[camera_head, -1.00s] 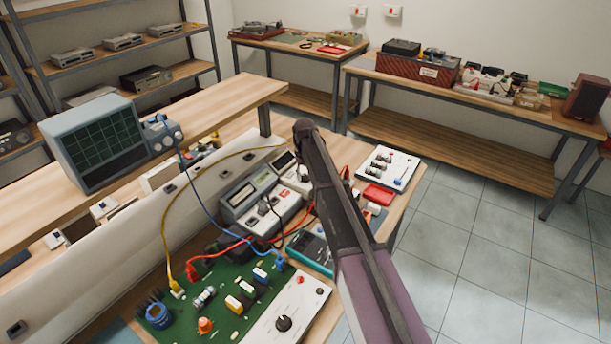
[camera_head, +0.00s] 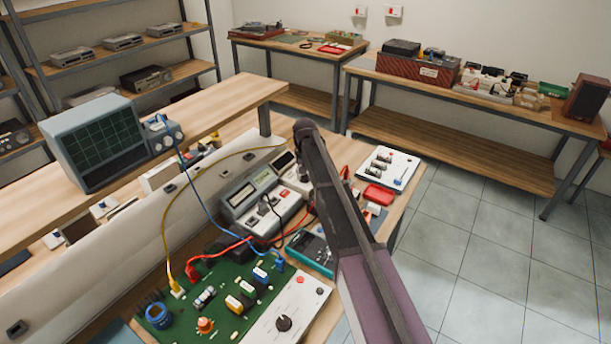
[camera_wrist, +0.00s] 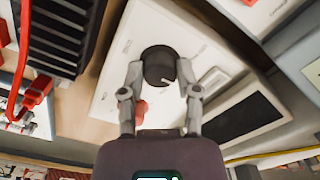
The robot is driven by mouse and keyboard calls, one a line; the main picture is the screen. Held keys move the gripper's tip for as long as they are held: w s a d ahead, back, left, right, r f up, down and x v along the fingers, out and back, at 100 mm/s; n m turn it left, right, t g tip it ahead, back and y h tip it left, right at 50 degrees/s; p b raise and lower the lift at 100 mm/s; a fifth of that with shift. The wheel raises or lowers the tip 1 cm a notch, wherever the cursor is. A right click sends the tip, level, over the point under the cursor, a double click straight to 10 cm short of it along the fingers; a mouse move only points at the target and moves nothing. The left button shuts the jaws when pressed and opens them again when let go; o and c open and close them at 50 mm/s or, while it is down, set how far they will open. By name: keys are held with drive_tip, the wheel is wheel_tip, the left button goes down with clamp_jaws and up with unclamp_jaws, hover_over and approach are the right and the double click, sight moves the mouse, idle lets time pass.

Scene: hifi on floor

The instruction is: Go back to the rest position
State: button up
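In the wrist view, my gripper (camera_wrist: 160,72) has its two fingers on either side of a round black knob (camera_wrist: 158,66) with a white pointer mark. The knob sits on a white instrument panel (camera_wrist: 112,75). The fingertips are close to its sides; I cannot tell whether they press on it. In the head view, my dark arm reaches over the bench, and its end is mostly hidden behind the arm link near the grey meters (camera_head: 240,202).
A green circuit board (camera_head: 215,285) with red, blue and yellow leads lies in front. A teal-faced meter (camera_head: 311,250), a red tray (camera_head: 378,194) and a white switch panel (camera_head: 388,167) are nearby. An oscilloscope (camera_head: 95,143) stands on the shelf. Floor at right is clear.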

drive_tip(key=o, duration=0.3)
drive_tip(key=shift+o, duration=0.2)
drive_tip(key=shift+r, duration=0.15)
